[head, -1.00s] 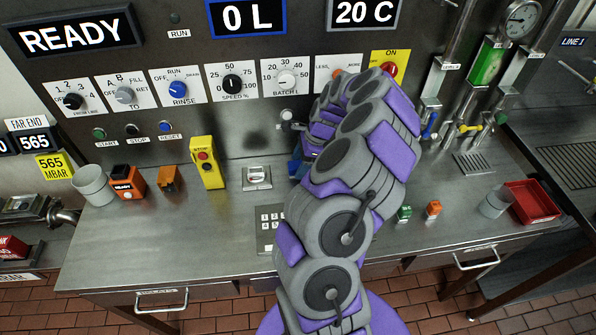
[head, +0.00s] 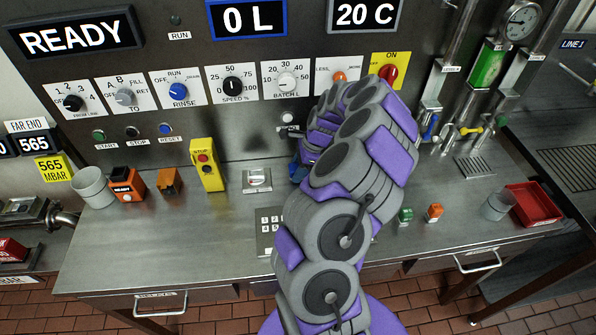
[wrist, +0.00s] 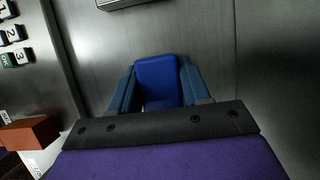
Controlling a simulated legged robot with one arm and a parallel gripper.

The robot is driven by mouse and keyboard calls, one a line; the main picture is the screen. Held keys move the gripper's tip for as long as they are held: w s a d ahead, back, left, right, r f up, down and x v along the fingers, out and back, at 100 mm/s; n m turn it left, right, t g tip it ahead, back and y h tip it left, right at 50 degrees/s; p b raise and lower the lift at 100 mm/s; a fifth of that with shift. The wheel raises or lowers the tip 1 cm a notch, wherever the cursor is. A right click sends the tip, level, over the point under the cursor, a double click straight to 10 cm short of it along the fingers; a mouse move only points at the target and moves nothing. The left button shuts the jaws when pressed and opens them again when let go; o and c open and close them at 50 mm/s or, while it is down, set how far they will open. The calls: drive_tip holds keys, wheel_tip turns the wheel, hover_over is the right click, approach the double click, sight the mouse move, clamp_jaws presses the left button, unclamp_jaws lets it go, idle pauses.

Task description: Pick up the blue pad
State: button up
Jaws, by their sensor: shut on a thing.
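The blue pad (wrist: 158,80) is a bright blue block in the middle of the wrist view. My gripper (wrist: 158,92) has one dark blue finger on each side of it and is shut on it. The pad's lower part is hidden behind the dark bar of my gripper. In the head view my arm covers most of this spot, and only a small bit of blue at my gripper (head: 298,168) shows near the back of the counter. I cannot tell whether the pad touches the surface.
A yellow stop box (head: 207,165), an orange block (head: 169,182), an orange READY box (head: 127,184) and a grey cup (head: 93,186) stand left. Small green (head: 405,215) and orange (head: 435,212) blocks, a clear cup (head: 497,204) and a red tray (head: 533,204) are right.

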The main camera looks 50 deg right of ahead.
wheel_tip(320, 180, up, 10)
drive_tip(key=p, duration=0.3)
drive_tip(key=o, duration=0.5)
drive_tip(key=c, duration=0.4)
